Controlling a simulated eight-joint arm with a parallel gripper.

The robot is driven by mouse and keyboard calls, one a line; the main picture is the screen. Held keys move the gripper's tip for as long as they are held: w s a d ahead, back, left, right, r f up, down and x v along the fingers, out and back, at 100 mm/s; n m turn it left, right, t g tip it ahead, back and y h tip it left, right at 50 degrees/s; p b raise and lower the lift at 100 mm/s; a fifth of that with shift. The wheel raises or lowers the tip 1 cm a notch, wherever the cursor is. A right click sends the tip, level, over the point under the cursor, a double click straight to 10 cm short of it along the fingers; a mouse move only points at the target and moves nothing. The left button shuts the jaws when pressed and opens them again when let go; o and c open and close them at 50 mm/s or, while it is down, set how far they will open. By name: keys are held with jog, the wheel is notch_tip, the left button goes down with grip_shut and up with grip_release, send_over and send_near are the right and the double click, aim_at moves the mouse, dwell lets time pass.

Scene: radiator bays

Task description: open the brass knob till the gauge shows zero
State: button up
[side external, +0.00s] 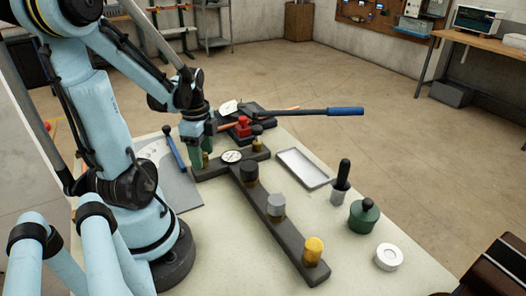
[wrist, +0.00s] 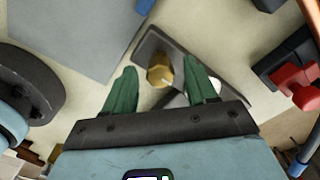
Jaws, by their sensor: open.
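The brass knob (wrist: 160,75) shows in the wrist view on the end of a dark bar, between my two green fingers with space on both sides. In the side view the brass knob (side external: 206,160) is partly hidden by my gripper (side external: 200,158), which points down over that end of the bar. My gripper (wrist: 160,65) is open and holds nothing. The round white gauge (side external: 231,156) sits on the same bar, to the right of the knob. Its reading is too small to tell. In the wrist view the gauge (wrist: 216,86) is mostly hidden by the right finger.
A blue-handled lever (side external: 345,111) and red part (side external: 243,126) stand behind. A tray (side external: 302,168), green container (side external: 363,217) and white ring (side external: 389,257) lie right.

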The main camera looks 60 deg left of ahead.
jog(key=c, duration=1.1)
jog(key=shift+o, duration=0.2)
jog(key=shift+n, duration=0.3)
jog(key=n, duration=0.4)
jog(key=shift+n, duration=0.3)
jog(key=n, duration=0.4)
jog(key=shift+n, duration=0.3)
jog(key=n, duration=0.4)
jog(key=shift+n, duration=2.8)
